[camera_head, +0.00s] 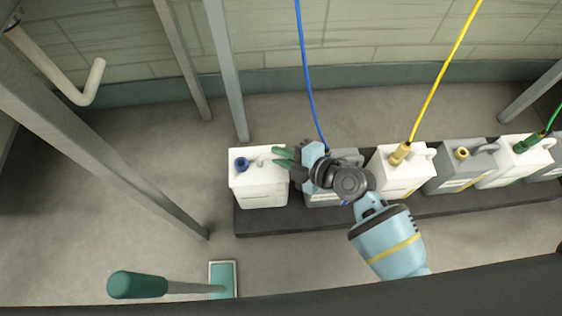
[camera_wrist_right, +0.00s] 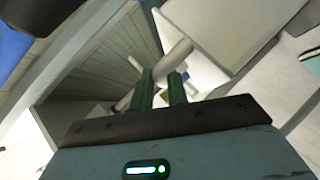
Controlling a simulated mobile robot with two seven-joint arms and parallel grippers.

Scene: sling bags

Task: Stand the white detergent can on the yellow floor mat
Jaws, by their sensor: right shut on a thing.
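A white can (camera_head: 259,190) with a blue cap (camera_head: 241,164) stands upright at the left end of a row of cans. My right gripper (camera_head: 281,158) reaches it from the right, with its green fingers at the can's pale handle. In the right wrist view the fingers (camera_wrist_right: 160,80) are shut on that handle (camera_wrist_right: 178,52), and the can's white body (camera_wrist_right: 220,30) fills the upper right. Whether its base rests on the dark plinth or hangs just above it, I cannot tell. No yellow floor mat shows. My left gripper is not in view.
A dark low plinth (camera_head: 400,213) carries several grey and white cans, some with blue, yellow and green hoses. A grey can (camera_head: 322,195) is partly behind my right arm. Metal posts (camera_head: 110,150) stand left. A teal-handled tool (camera_head: 137,285) is at lower left. Floor between is bare.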

